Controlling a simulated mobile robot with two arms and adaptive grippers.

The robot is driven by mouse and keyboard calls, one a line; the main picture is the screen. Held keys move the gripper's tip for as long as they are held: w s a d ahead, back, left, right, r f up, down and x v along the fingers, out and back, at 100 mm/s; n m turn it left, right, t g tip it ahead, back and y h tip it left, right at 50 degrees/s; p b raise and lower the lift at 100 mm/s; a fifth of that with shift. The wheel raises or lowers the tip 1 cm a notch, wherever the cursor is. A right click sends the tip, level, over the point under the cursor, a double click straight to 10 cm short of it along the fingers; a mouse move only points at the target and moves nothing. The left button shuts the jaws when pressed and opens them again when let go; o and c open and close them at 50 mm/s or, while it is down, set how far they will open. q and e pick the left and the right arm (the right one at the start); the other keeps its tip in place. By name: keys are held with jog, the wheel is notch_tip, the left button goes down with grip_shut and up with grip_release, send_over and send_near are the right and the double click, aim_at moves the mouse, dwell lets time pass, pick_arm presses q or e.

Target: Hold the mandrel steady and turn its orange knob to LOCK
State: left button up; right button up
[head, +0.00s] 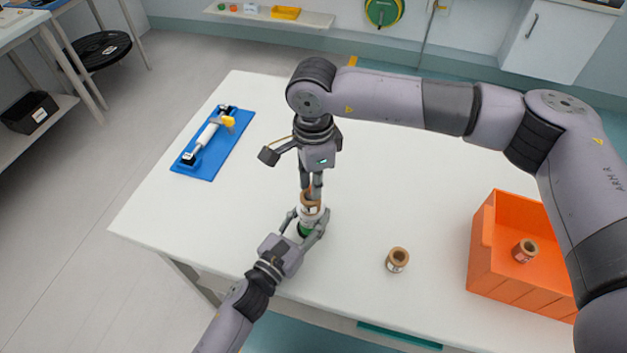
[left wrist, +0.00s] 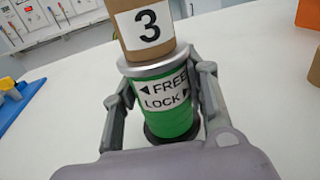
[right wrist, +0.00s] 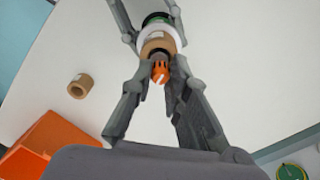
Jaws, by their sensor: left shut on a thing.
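The mandrel stands upright near the table's front, with a green body (left wrist: 172,108) marked FREE and LOCK with opposite arrows. A brown core labelled 3 (left wrist: 146,26) sits on it, above a pale flange. My left gripper (head: 305,232) is shut around the green body, one finger on each side.
A loose brown core (head: 398,260) stands on the table to the right. An orange bin (head: 490,262) with another core (head: 525,250) inside is farther right. A blue board (head: 232,135) with a white cylinder and yellow part lies at the left.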

jog(key=o, duration=0.5)
jog(key=shift+c, duration=0.2)
notch_tip(320, 180, up, 12)
dwell(0.4)
pick_arm(q)
jog(key=o, duration=1.4)
jog(key=shift+o, duration=0.2)
